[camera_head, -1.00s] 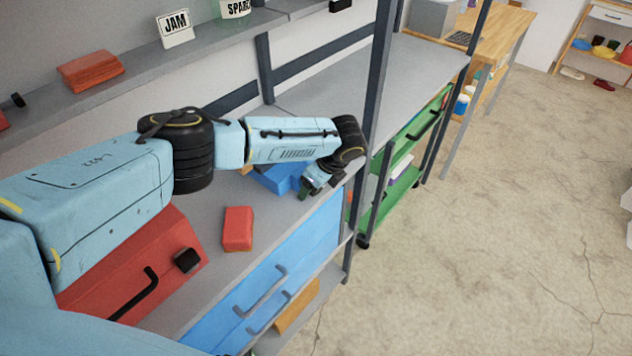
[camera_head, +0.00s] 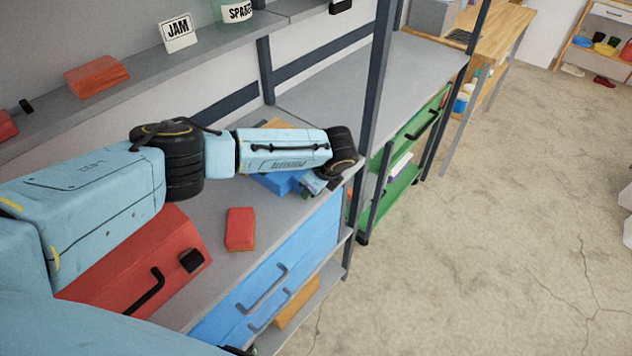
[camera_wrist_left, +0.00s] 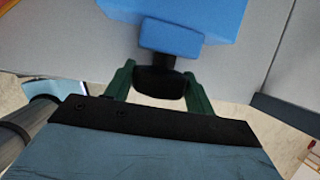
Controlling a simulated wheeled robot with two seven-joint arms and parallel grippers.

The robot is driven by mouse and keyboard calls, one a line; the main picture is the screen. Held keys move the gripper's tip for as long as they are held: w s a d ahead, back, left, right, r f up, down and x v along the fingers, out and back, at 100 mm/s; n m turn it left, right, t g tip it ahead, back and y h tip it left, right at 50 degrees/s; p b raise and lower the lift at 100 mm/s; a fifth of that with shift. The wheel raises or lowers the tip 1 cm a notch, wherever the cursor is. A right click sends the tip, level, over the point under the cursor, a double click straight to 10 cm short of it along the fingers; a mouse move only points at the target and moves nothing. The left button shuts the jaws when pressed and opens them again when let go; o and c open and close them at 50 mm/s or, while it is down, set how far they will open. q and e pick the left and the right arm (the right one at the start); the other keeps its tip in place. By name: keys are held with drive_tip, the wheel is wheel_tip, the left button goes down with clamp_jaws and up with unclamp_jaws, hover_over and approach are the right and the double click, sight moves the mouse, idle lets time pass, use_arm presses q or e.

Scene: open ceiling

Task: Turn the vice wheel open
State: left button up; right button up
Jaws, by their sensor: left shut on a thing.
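The blue vice (camera_head: 278,181) stands on the grey workbench, partly hidden behind my left forearm in the head view. It also shows at the top of the left wrist view (camera_wrist_left: 185,15), with a smaller blue block and a short dark shaft in front. The black vice wheel (camera_wrist_left: 160,84) sits at the end of that shaft. My left gripper (camera_wrist_left: 160,88) has its green fingers on either side of the wheel, shut on it. In the head view my left gripper (camera_head: 308,188) is small and partly hidden by the wrist. My right gripper is not in view.
A red block (camera_head: 240,229) and a red toolbox (camera_head: 140,262) lie on the workbench (camera_head: 205,215) to the left. A dark shelf post (camera_head: 372,110) rises just right of my wrist. Blue drawers (camera_head: 270,285) are below. The floor to the right is clear.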

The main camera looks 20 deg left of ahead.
use_arm(q)
drive_tip(key=o, duration=1)
drive_tip(key=shift+c, duration=0.2)
drive_tip(key=p+v, duration=0.1)
drive_tip(key=v, duration=1.2)
drive_tip(key=shift+r, duration=0.2)
drive_tip(key=shift+s, duration=0.1)
